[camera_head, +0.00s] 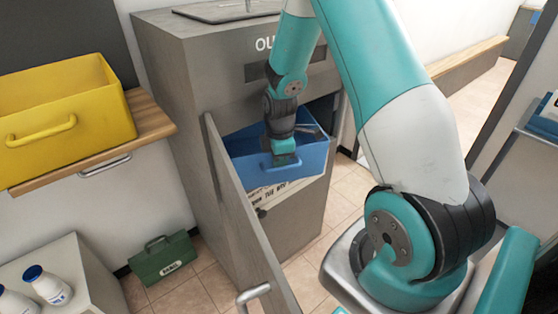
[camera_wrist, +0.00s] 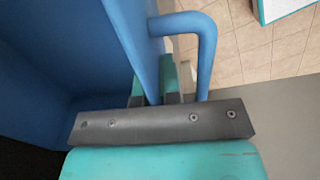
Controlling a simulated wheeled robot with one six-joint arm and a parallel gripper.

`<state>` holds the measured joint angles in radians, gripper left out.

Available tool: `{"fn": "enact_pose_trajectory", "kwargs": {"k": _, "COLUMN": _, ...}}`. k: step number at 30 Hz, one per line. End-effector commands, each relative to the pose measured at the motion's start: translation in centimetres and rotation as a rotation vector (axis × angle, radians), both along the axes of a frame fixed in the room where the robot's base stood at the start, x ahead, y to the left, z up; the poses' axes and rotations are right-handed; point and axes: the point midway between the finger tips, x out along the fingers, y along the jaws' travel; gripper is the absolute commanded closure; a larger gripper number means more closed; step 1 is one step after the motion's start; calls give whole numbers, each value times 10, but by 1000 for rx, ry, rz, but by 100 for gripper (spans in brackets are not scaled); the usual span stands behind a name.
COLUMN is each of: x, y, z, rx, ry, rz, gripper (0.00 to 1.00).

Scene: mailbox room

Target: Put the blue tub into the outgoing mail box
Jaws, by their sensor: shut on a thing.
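The outgoing mail box (camera_head: 175,75) is a tall grey metal cabinet, its label partly hidden by my arm. Its door (camera_head: 240,215) stands open toward the lower left. The blue tub (camera_head: 312,160) is at the open compartment, slightly tilted, with its front side facing out; how far in it reaches is hidden. Papers with print show just below it. My gripper (camera_head: 284,158) is shut on the tub's front side. In the wrist view, the tub (camera_wrist: 60,45) fills the left, and my gripper (camera_wrist: 160,88) grips its wall beside the blue handle (camera_wrist: 208,45).
A yellow tub (camera_head: 100,105) rests on a wooden wall shelf (camera_head: 150,130) at left. A green box (camera_head: 163,258) stands on the floor by the cabinet. White bottles (camera_head: 45,285) stand on a low unit at lower left. A bench (camera_head: 470,62) runs along the back right wall.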

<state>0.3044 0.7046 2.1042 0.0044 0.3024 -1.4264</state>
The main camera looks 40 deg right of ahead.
Motion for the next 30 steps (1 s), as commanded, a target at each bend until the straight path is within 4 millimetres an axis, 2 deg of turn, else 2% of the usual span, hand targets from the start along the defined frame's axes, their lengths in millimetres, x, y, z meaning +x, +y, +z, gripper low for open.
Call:
{"fn": "enact_pose_trajectory", "kwargs": {"k": 8, "x": 1, "y": 0, "z": -1, "rx": -1, "ry": -4, "rz": 0, "gripper": 100}}
{"fn": "enact_pose_trajectory", "kwargs": {"k": 9, "x": 0, "y": 0, "z": -2, "rx": 0, "ry": -1, "rz": 0, "gripper": 90}}
{"fn": "enact_pose_trajectory", "kwargs": {"k": 12, "x": 0, "y": 0, "z": -1, "rx": -1, "ry": -2, "rz": 0, "gripper": 69}}
{"fn": "enact_pose_trajectory", "kwargs": {"k": 22, "x": 0, "y": 0, "z": 5, "rx": 0, "ry": -3, "rz": 0, "gripper": 69}}
{"fn": "enact_pose_trajectory", "kwargs": {"k": 30, "x": 0, "y": 0, "z": 49, "rx": -1, "ry": -5, "rz": 0, "gripper": 69}}
